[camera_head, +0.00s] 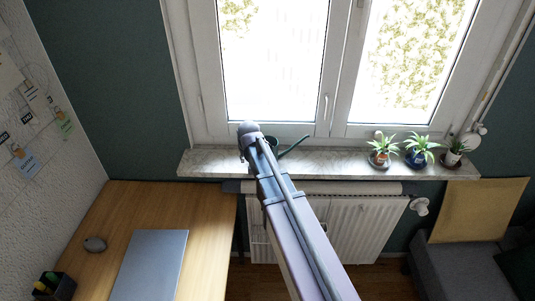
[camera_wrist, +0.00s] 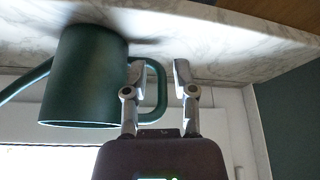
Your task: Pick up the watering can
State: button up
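The watering can is dark green. In the wrist view its body (camera_wrist: 85,80) fills the left, with the spout at the far left and the loop handle (camera_wrist: 161,92) on the right. That view appears upside down, with the sill at the top. My gripper (camera_wrist: 160,72) is open, its two fingers apart. The handle's outer bar shows between them in the picture; I see no finger closed on it. In the head view the can stands on the windowsill mostly hidden behind my arm; its green spout (camera_head: 293,146) sticks out to the right.
The marble windowsill (camera_head: 335,161) bears several potted plants (camera_head: 419,152) at the right. Its middle stretch is clear. The window stands behind, and a white radiator (camera_head: 350,225) is below. A wooden desk (camera_head: 205,215) with a laptop (camera_head: 150,262) is at the left.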

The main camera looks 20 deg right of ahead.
jog(key=w, duration=0.5)
jog(key=shift+d+f+b, duration=0.15)
jog(key=shift+f+b, duration=0.25)
jog(key=shift+f, duration=0.15)
jog(key=shift+w, duration=0.1)
grip_shut()
